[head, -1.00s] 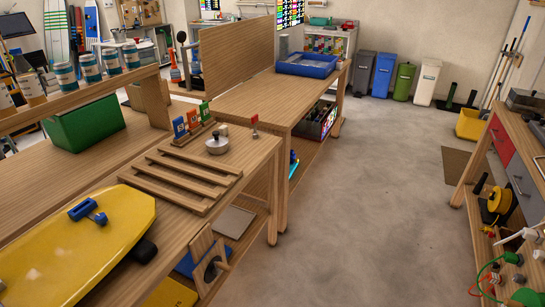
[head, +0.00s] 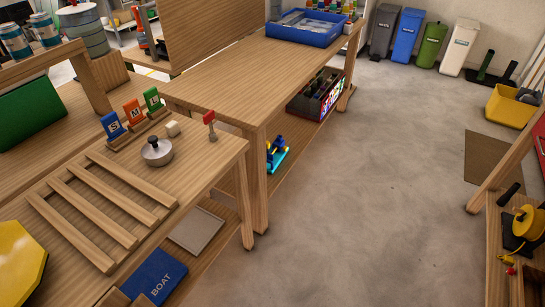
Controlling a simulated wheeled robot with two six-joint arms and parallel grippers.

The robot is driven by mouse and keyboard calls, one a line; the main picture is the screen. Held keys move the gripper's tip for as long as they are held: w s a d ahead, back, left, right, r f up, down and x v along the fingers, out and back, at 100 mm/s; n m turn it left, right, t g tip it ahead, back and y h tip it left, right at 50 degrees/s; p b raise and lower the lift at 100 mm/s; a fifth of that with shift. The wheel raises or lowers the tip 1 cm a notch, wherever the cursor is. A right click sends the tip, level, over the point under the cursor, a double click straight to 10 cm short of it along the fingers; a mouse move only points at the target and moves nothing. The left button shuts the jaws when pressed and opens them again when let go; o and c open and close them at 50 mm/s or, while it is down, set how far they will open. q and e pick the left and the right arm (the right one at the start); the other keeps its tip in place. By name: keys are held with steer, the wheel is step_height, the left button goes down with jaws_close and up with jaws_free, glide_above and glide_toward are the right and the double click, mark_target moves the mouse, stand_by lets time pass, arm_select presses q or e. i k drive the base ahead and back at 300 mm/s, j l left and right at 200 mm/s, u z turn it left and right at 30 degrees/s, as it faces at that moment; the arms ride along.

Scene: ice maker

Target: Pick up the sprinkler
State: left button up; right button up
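A small blue, teal and yellow object (head: 277,153) sits on the lower shelf of the middle workbench, beside its front leg. It may be the sprinkler, but it is too small to tell for sure. No other thing in the head view looks clearly like a sprinkler. Neither of my grippers shows in the view.
The near bench (head: 218,160) holds a slatted wooden rack, a metal lidded pot (head: 157,152) and coloured letter cards. A blue tray (head: 308,27) is on the middle bench. A yellow bin (head: 512,107) stands at the right. The concrete floor (head: 375,180) between the benches is clear.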

mark_target(275, 154)
steer(key=i+l+u, duration=0.15)
steer(key=u, duration=0.3)
steer(key=i+l+u, duration=0.1)
steer(key=l+u, duration=0.15)
steer(key=u, duration=0.2)
steer(key=i+l+u, duration=0.1)
steer(key=l+u, duration=0.15)
steer(key=u, duration=0.15)
